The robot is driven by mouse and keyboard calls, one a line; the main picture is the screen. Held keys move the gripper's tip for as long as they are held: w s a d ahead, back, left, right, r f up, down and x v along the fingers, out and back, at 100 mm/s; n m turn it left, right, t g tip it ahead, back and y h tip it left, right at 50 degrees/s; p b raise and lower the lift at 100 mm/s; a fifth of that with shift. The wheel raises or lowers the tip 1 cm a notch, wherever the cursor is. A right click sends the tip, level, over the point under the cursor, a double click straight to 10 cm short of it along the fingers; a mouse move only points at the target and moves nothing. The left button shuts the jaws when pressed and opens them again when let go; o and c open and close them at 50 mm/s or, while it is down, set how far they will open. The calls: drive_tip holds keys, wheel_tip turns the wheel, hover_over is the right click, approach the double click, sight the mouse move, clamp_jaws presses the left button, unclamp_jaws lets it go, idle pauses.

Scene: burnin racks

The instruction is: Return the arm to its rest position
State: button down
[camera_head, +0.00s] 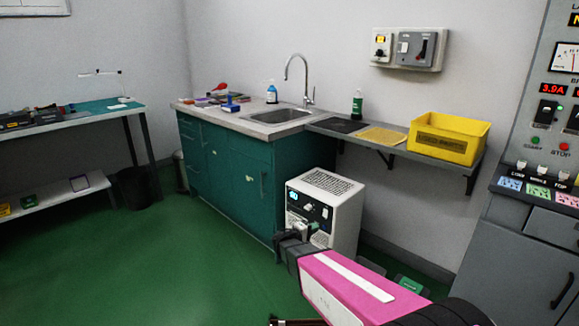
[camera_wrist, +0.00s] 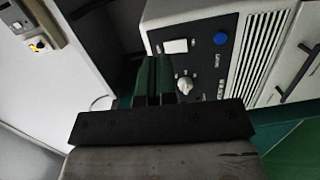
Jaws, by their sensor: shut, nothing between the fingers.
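My arm with its pink link reaches in from the bottom right of the head view. My gripper (camera_head: 308,228) is in front of the white machine under the counter in that view. In the wrist view, my gripper's (camera_wrist: 155,75) two dark green fingers are together with nothing between them. The fingers point toward the machine, whose panel shows behind them. I cannot tell from these frames how far apart the fingertips and the panel are.
The white machine (camera_head: 335,200) stands on the green floor beside the teal sink cabinet (camera_head: 222,170). A shelf holds a yellow bin (camera_head: 448,136). A grey control console (camera_head: 520,235) stands at the right. A workbench (camera_head: 115,110) is at the left. Open floor lies at the lower left.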

drive_tip(key=s+d+m+g+y, duration=0.2)
drive_tip(key=s+d+m+g, duration=0.1)
drive_tip(key=s+d+g, duration=0.3)
drive_tip(key=s+r+m+g+y, duration=0.1)
drive_tip(key=s+m+g+y, duration=0.3)
drive_tip(key=s+y, duration=0.7)
drive_tip(key=shift+s+d+r+y, duration=0.15)
drive_tip(key=shift+s+d+y, duration=0.2)
drive_tip(key=shift+s, duration=1.4)
